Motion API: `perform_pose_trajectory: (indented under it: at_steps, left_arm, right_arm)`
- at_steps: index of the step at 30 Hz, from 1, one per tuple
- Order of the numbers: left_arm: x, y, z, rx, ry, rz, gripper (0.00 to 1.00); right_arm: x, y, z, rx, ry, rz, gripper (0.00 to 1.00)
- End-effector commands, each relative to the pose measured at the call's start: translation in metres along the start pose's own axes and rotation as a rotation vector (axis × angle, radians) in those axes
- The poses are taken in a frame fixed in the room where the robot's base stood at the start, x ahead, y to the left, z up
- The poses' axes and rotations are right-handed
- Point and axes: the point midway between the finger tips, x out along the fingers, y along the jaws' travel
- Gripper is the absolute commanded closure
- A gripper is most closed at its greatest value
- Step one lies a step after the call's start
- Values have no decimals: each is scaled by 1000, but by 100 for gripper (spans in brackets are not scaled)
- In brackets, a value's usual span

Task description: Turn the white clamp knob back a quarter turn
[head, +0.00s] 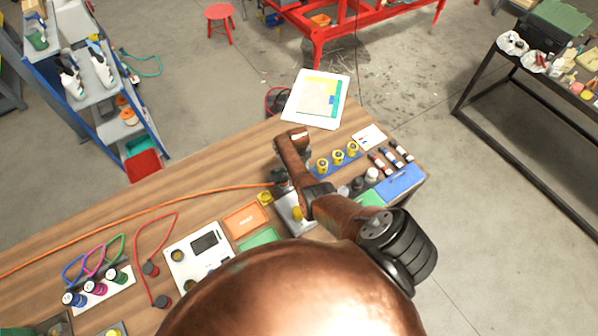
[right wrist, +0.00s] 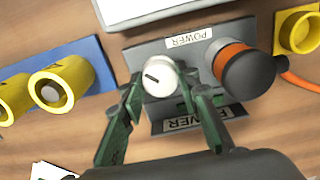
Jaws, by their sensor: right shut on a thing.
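The white clamp knob (right wrist: 160,76) shows in the right wrist view with a dark pointer line on its face. It sits on a grey box (right wrist: 150,52) with POWER labels, beside a black plug (right wrist: 248,74) with an orange ring. My right gripper (right wrist: 160,88) has its two green fingers on either side of the knob and is shut on it. In the head view my right gripper (head: 282,180) is small and partly covered by my arm, and the knob cannot be made out. My left gripper is in neither view.
Yellow cups (right wrist: 62,84) on a blue holder stand left of the box in the wrist view. A yellow block (right wrist: 298,32) lies to the right. An orange cable (head: 140,210) runs left across the wooden table. A white tablet-like board (head: 316,98) lies at the far edge.

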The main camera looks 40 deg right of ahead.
Motion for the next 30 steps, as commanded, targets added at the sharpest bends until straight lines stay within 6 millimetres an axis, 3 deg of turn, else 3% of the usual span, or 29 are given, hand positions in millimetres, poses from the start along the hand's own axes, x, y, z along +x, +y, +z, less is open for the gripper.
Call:
perform_pose_trajectory:
  at_steps: [14,15,22,30]
  left_arm:
    - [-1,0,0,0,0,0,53]
    - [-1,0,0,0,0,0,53]
    - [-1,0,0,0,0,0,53]
    - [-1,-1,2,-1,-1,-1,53]
  right_arm:
    - [-3,2,-4,-13,8,5,95]
    - [-3,2,-4,-12,7,5,68]
    - [-2,1,-2,-11,4,2,53]
    - [-1,0,-1,-11,3,1,53]
